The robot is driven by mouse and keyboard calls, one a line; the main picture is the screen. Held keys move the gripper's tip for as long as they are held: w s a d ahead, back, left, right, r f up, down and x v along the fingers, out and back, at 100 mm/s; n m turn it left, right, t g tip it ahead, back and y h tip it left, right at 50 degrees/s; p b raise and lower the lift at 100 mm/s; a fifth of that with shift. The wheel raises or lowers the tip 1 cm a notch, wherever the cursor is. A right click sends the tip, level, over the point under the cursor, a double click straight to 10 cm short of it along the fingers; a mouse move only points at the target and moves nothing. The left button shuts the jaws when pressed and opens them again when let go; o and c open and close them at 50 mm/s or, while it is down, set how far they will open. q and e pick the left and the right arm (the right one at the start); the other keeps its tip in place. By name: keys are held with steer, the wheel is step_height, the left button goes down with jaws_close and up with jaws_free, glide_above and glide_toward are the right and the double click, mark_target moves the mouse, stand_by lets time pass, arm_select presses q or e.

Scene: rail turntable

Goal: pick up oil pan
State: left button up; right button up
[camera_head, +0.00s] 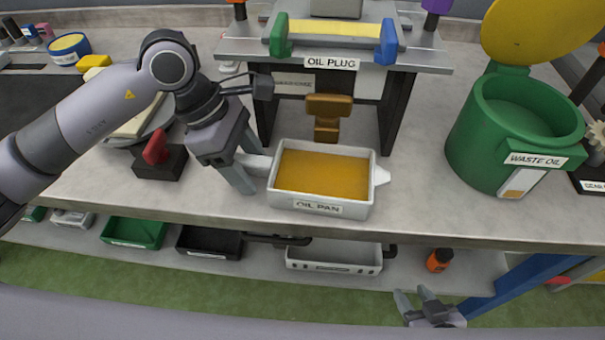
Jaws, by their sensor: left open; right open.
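The oil pan (320,208) is a white rectangular tray full of amber oil, with a spout on its right and a handle on its left. It sits level on the bench near the front edge, below a stand labelled OIL PLUG (330,62). My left gripper (250,175) points down at the pan's left end. Its open fingers are on either side of the left handle, and I cannot tell whether they touch it. My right gripper (420,298) is low at the bottom of the view, below the bench top, open and empty, away from the pan.
A green waste oil bin (475,150) with its yellow lid raised stands right of the pan. A black block with a red knob (157,158) is left of my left gripper. A lower shelf holds a green tray (135,232), a white crate (335,257) and an orange bottle (439,260).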

arm_select(q)
jaws_close()
steer(key=shift+r, duration=0.1)
